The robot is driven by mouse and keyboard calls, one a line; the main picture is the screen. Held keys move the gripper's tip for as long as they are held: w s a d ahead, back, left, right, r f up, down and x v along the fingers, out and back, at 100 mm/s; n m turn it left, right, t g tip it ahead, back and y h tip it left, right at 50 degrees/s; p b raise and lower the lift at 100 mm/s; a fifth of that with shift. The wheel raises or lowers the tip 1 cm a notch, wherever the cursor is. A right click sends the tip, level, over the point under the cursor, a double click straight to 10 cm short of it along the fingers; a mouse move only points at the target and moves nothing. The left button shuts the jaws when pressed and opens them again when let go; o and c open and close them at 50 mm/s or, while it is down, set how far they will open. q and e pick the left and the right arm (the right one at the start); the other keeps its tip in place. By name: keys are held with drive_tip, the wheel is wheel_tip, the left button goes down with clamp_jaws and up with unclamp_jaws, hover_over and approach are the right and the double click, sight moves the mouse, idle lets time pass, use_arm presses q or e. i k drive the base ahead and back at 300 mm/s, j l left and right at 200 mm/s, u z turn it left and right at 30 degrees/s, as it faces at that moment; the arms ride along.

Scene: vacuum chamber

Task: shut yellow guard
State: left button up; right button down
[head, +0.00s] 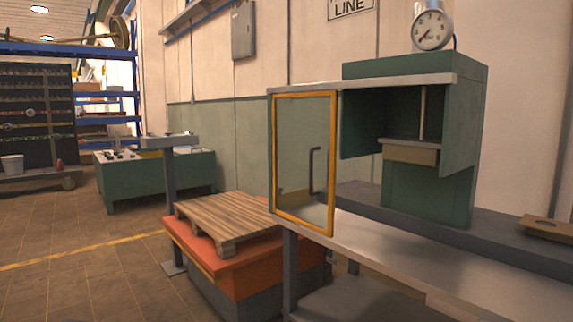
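The yellow guard (333,180) is a yellow-framed clear panel with a dark vertical handle (314,170). It hangs at the left end of the green machine (430,195) and stands swung out to the left. The machine's front opening to its right is uncovered, and the grey plate and tan block (410,154) inside show. Neither of my grippers is in the head view, so nothing is seen touching the guard.
A metal bench (390,250) runs under the machine. A wooden pallet (228,217) lies on an orange lift table (240,262) at the left of the bench. A wooden board (548,227) lies at the right. Tiled floor (80,265) at the left is open.

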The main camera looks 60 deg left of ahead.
sight(334, 94)
drive_tip(key=u, duration=1.85)
drive_tip(key=i+j+z, duration=0.15)
drive_tip(key=j+z, duration=0.25)
drive_tip(key=i+j+z, duration=0.1)
drive_tip(key=j+z, duration=0.25)
drive_tip(key=i+j+z, duration=0.15)
drive_tip(key=j, duration=0.35)
drive_tip(key=j+z, duration=0.2)
drive_tip(key=j, duration=0.3)
drive_tip(key=i+j+z, duration=0.15)
drive_tip(key=j, duration=2.2)
drive_tip(key=k, duration=0.05)
